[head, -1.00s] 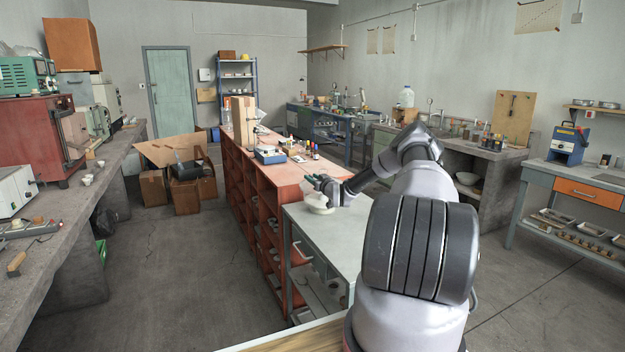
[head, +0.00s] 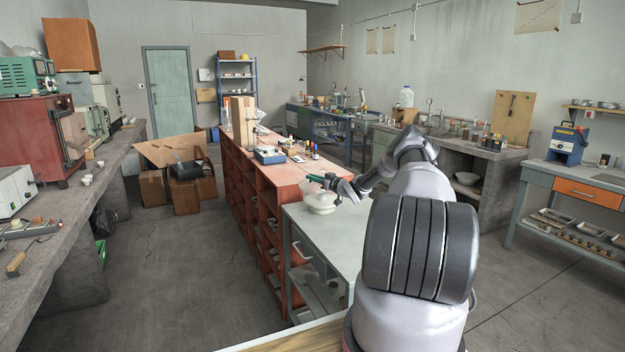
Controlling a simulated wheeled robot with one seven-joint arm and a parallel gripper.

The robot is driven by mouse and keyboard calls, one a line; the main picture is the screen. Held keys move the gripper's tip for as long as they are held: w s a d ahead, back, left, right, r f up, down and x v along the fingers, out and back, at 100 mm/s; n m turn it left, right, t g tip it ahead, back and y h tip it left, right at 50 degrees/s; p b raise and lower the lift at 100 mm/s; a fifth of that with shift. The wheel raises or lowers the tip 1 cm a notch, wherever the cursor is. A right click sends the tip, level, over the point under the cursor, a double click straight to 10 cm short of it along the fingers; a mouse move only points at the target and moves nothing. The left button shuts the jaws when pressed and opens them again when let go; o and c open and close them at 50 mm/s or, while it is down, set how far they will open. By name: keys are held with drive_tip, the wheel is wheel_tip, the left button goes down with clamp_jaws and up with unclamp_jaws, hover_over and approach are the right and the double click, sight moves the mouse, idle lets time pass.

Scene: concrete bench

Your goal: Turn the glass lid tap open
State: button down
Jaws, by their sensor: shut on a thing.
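A pale round glass vessel with a lid (head: 321,203) stands on the grey-topped table (head: 350,240) in the middle of the head view. My gripper (head: 327,182) is at the top of it, reaching in from the right, and is shut on the lid tap. The tap itself is mostly hidden by the fingers and too small to make out. The vessel appears to stand upright on the table.
A red shelf bench (head: 300,172) adjoins the table behind, with a blue device (head: 269,155) and small bottles (head: 315,151) on it. The grey tabletop around the vessel is largely clear. A wooden board (head: 512,117) stands on the right-hand bench.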

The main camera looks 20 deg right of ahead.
drive_tip(key=shift+w+d+n+g+y, duration=0.15)
drive_tip(key=shift+n+g+y, duration=0.65)
drive_tip(key=shift+n+y, duration=0.5)
drive_tip(key=shift+y, duration=0.4)
drive_tip(key=c, duration=1)
unclamp_jaws()
drive_tip(key=shift+o, duration=0.2)
drive_tip(key=v, duration=1)
drive_tip(key=shift+s+d+r, duration=0.1)
drive_tip(key=shift+s+d, duration=0.15)
drive_tip(key=shift+s, duration=0.1)
